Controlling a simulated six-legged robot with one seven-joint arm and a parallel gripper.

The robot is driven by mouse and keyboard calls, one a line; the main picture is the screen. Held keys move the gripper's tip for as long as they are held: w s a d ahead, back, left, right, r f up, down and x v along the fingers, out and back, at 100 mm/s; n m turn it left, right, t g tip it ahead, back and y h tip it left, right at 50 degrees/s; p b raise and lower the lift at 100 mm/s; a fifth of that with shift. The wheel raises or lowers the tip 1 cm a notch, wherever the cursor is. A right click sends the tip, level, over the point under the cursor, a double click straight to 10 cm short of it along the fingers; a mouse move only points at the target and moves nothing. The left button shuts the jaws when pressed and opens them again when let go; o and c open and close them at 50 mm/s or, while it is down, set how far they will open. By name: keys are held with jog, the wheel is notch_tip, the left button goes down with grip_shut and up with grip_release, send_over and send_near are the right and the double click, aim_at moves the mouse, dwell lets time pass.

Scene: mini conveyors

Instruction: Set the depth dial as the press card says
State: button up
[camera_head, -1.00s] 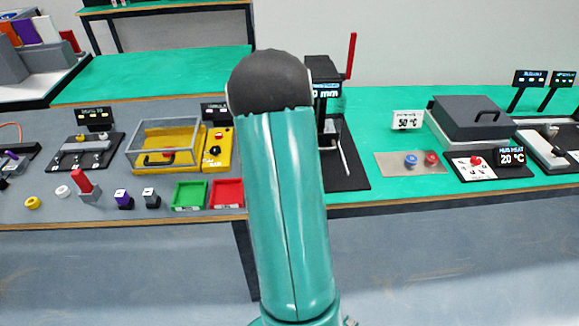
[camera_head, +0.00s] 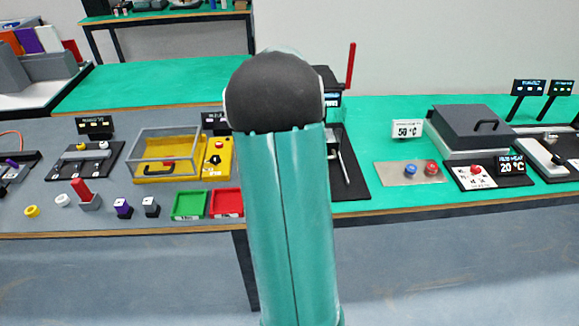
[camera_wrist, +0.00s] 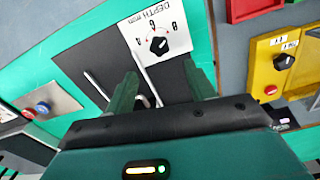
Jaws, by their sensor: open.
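I cannot make out a press card.
Left are green (camera_head: 189,217) and red (camera_head: 226,214) trays and a yellow panel (camera_head: 216,173).

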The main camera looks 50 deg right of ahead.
notch_tip(320, 180, up, 4)
jog(key=shift+r, duration=0.1)
dwell(0.6)
jog(key=w+a+r+n+t, duration=0.1)
jog(key=a+r+n, duration=0.25)
jog(key=a, duration=0.85)
jog(key=w+a+r+n+t, duration=0.15)
jog(key=a+r, duration=0.35)
jog(key=a, duration=0.7)
jog(key=s+a+n+t, duration=0.1)
jog(key=s+a+n, duration=0.2)
jog(key=a, duration=0.6)
jog(key=s+a+n+t, duration=0.2)
jog(key=s+a+n, duration=0.1)
jog(key=s+a, duration=0.4)
jog(key=shift+s+a, duration=0.2)
jog(key=shift+a, duration=0.65)
